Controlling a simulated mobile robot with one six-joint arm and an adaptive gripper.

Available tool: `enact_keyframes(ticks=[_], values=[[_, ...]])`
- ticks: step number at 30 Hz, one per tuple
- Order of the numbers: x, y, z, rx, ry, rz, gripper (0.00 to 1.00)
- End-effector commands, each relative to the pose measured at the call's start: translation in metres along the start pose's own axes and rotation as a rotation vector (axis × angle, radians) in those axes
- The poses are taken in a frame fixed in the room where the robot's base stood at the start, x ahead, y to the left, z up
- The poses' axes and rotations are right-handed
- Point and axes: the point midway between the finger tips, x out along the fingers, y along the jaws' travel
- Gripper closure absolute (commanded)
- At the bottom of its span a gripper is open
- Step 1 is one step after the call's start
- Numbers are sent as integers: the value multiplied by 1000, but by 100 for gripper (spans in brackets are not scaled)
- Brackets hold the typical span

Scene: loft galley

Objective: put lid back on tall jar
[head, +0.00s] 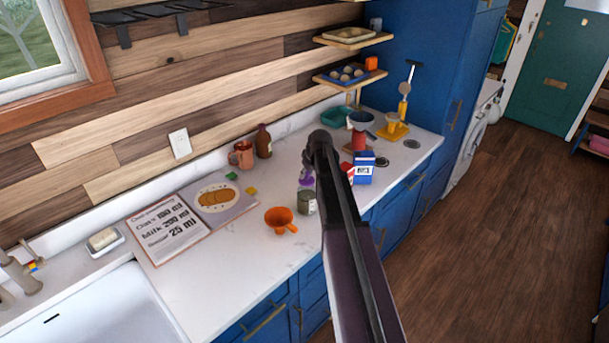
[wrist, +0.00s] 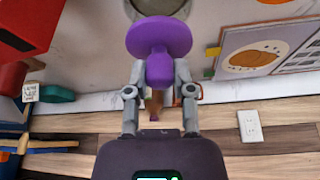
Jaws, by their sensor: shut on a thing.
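The lid (wrist: 158,37) is purple, with a wide disc and a knob. My gripper (wrist: 160,74) is shut on its knob, one finger on each side. In the head view the lid (head: 305,182) shows partly behind my arm, which hides the fingers. A grey-green jar (head: 307,203) stands on the counter just below the lid in that view. In the wrist view a round grey rim (wrist: 154,8), apparently the jar's, is cut by the top edge and partly covered by the lid. I cannot tell whether lid and jar touch.
An orange funnel-like cup (head: 280,219) stands left of the jar. A blue and white box (head: 364,168) and a red thing stand close on the right. An open recipe book (head: 172,236) lies farther left. The counter between book and cup is clear.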

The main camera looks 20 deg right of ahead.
Motion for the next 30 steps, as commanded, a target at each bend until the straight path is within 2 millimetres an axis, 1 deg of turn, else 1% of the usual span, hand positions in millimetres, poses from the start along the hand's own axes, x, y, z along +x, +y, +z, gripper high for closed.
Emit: enact_keyframes(ticks=[25,26,27,29,30], values=[[0,0,0,0,0,0,100],[0,0,0,0,0,0,59],[0,0,0,0,0,0,48],[0,0,0,0,0,0,30],[0,0,0,0,0,0,28]])
